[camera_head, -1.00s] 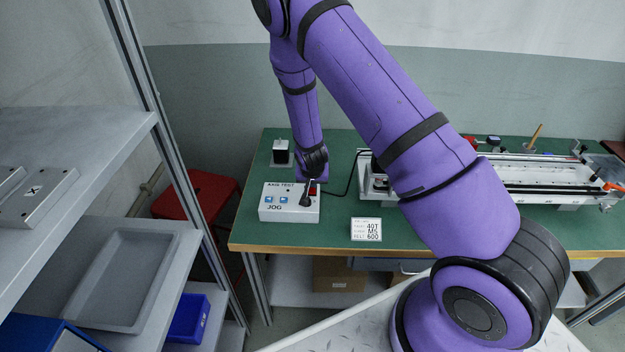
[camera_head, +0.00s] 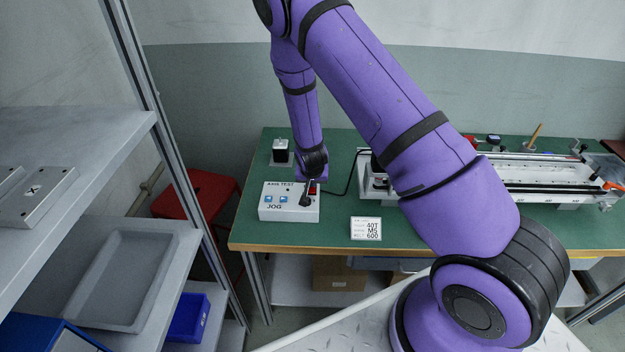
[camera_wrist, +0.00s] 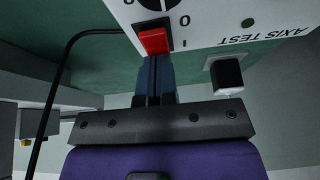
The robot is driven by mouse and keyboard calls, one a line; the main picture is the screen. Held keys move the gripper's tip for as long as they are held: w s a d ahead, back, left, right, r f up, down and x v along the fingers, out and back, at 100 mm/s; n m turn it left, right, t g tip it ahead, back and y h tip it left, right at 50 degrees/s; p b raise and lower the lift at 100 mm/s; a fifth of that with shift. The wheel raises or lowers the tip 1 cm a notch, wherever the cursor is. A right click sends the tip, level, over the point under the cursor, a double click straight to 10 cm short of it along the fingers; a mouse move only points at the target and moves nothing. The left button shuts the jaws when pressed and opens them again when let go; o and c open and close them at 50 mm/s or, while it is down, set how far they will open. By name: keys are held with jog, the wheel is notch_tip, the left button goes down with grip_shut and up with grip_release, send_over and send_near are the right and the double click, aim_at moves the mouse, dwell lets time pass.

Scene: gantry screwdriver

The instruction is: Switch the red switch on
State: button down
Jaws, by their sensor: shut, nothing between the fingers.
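The red switch (camera_wrist: 154,41) is a rocker on the white AXIS TEST box (camera_head: 270,212), with 0 and I marks beside it in the wrist view. In the head view the switch (camera_head: 313,190) shows small at the box's right side, partly covered by my gripper. My gripper (camera_head: 306,201) points down at the box. In the wrist view its shut fingers (camera_wrist: 154,62) are at the edge of the switch nearer the I mark. They look touching or very close; I cannot tell which. Nothing is held.
The box has two blue buttons (camera_head: 276,199) marked JOG and a black cable. A white label card (camera_head: 366,229) lies to its right. A small black and white block (camera_head: 281,151) stands behind. The gantry (camera_head: 540,178) fills the table's right side. A grey shelf (camera_head: 90,140) stands left.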

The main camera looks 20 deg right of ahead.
jog(key=shift+s+a+f, duration=0.2)
jog(key=shift+s+f, duration=0.05)
jog(key=shift+s, duration=0.15)
jog(key=shift+s+a+f, duration=0.15)
jog(key=shift+s+f, duration=0.05)
jog(key=shift+s, duration=0.2)
jog(key=w+v, duration=0.1)
jog(key=v, duration=1)
jog(key=shift+d+r, duration=0.2)
jog(key=shift+r, duration=0.15)
jog(key=shift+w, duration=0.1)
jog(key=shift+s+r, duration=0.2)
jog(key=shift+r, duration=1.55)
